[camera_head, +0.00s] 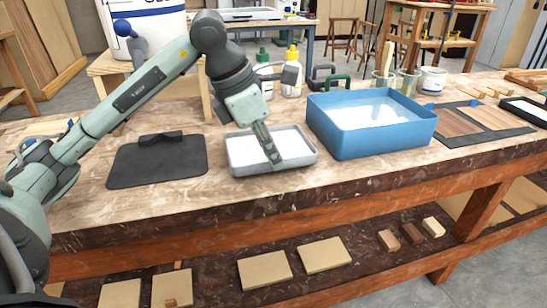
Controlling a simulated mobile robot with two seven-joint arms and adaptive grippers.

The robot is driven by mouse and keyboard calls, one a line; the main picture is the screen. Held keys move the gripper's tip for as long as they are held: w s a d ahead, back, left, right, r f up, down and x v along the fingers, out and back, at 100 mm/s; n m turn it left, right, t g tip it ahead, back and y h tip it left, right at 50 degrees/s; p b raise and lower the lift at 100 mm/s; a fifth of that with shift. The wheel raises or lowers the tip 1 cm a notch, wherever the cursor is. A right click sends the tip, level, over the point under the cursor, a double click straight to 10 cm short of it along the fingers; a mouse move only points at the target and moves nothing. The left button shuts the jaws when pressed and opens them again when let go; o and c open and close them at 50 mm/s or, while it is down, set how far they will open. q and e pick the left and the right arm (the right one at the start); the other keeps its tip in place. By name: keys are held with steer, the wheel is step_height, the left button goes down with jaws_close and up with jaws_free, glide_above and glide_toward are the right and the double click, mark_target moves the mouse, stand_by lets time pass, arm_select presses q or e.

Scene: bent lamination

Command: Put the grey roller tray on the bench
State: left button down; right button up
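The grey roller tray (302,158) is a shallow rectangular tray with a white inside. It is level at the middle of the bench (165,205), between a dark mat and a blue tub. It appears to rest on the bench top, though I cannot tell whether there is a small gap under it. My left gripper (272,157) points down over the tray, with its fingers in front of the white inside and near the front rim. The fingers look close together; I cannot tell whether they grip the tray. My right gripper is not in view.
A dark mat (160,168) with a black handle-like piece lies left of the tray. A blue tub (375,140) with white contents stands close on the right. Bottles (291,78) stand behind. The bench's front strip is clear. Boards (265,270) lie on the lower shelf.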

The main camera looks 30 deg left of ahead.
arm_select(q)
steer(key=shift+f, duration=0.45)
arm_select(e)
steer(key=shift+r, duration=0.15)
arm_select(q)
steer(key=shift+f, duration=0.15)
steer(key=c, duration=1.7)
jaws_free()
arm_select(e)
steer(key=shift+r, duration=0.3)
